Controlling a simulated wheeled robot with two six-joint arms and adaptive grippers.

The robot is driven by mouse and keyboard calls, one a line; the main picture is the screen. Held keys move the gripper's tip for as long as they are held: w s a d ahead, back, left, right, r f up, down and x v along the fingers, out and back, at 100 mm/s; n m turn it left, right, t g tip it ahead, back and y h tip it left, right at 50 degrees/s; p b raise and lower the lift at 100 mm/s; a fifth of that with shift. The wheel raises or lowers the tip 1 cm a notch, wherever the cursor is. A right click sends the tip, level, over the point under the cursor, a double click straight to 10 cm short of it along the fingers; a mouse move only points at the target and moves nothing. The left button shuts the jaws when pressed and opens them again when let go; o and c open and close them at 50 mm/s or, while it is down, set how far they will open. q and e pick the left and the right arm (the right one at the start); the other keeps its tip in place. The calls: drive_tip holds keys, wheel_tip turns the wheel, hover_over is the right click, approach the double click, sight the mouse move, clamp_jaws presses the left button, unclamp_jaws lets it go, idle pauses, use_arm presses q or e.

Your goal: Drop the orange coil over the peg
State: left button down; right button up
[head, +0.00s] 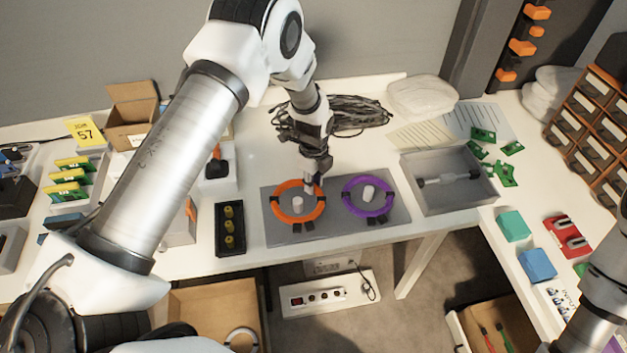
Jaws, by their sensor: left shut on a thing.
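The orange coil (274,206) is a ring over the left half of a flat grey board (335,228). A short pale peg (298,204) shows inside its opening. I cannot tell whether the coil rests on the board or is held slightly above it. My left gripper (313,187) points down and is shut on the coil's far right rim. A purple coil (345,197) lies around a second pale peg (369,193) on the board's right half. My right gripper is out of view.
A black tray with yellow pieces (230,252) stands left of the board. A grey bin (466,203) with a metal part stands to its right. A dark cable bundle (360,113) lies behind. Teal (513,226) and blue (537,265) blocks sit on the right table.

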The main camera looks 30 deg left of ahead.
use_arm(q)
drive_tip(key=shift+f+b, duration=0.8)
drive_tip(key=shift+f, duration=0.5)
drive_tip(key=c, duration=0.9)
unclamp_jaws()
drive_tip(key=shift+r, duration=0.1)
wheel_tip(320, 180, up, 12)
drive_tip(key=shift+w+f, duration=0.1)
